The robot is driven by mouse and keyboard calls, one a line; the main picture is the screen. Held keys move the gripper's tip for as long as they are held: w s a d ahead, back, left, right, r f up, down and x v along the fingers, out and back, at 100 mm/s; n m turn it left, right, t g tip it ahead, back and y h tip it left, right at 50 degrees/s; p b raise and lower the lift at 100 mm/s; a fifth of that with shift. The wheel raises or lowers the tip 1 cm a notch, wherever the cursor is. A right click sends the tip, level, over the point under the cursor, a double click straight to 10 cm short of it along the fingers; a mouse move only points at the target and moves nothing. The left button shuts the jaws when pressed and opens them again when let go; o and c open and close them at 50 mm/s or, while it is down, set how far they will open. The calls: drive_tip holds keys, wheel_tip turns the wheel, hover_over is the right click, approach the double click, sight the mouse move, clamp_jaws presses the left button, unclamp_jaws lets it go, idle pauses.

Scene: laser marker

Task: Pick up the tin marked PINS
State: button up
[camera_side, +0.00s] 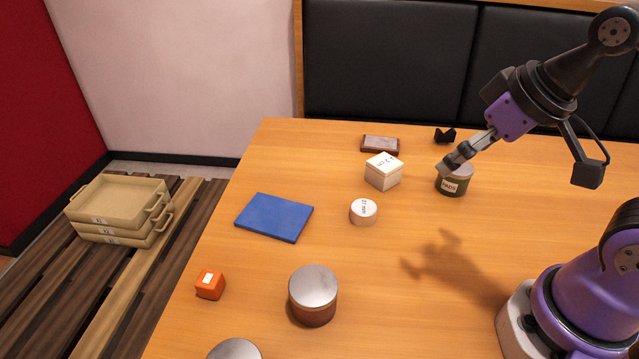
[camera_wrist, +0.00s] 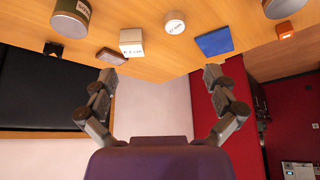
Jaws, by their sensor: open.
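A dark green tin (camera_side: 456,187) with a pale lid stands upright at the back right of the table. Its label is small; it looks like PADS, but I cannot read it surely. It also shows at the top left of the wrist view (camera_wrist: 68,22). A brown tin (camera_side: 313,305) with a silver lid stands at the front, with no readable label. Another silver-lidded tin (camera_side: 235,350) is cut off by the bottom edge. My gripper (camera_side: 452,163) is open and empty, overlapping the green tin's lid in the side view. In the wrist view the fingers (camera_wrist: 162,77) are wide apart.
A white box (camera_side: 383,173), a round white container (camera_side: 363,212), a brown flat item (camera_side: 380,144), a black object (camera_side: 445,136), a blue pad (camera_side: 274,217) and an orange block (camera_side: 210,284) are on the table. Stacked trays (camera_side: 120,204) stand left. The table's middle is clear.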

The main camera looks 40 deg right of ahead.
drive_tip(key=n+g+y, duration=0.3)
drive_tip(key=n+y, duration=0.1)
drive_tip(key=n, duration=0.7)
hover_over(321, 285)
drive_tip(key=s+d, duration=0.2)
wheel_tip(321, 285, down, 8)
drive_tip(key=x, duration=0.3)
drive_tip(key=shift+w+f, duration=0.15)
drive_tip(key=shift+w, duration=0.05)
drive_tip(key=shift+x, duration=3.1)
drive_tip(key=shift+w+d, duration=0.1)
drive_tip(key=shift+d, duration=0.05)
drive_tip(key=c, duration=1.2)
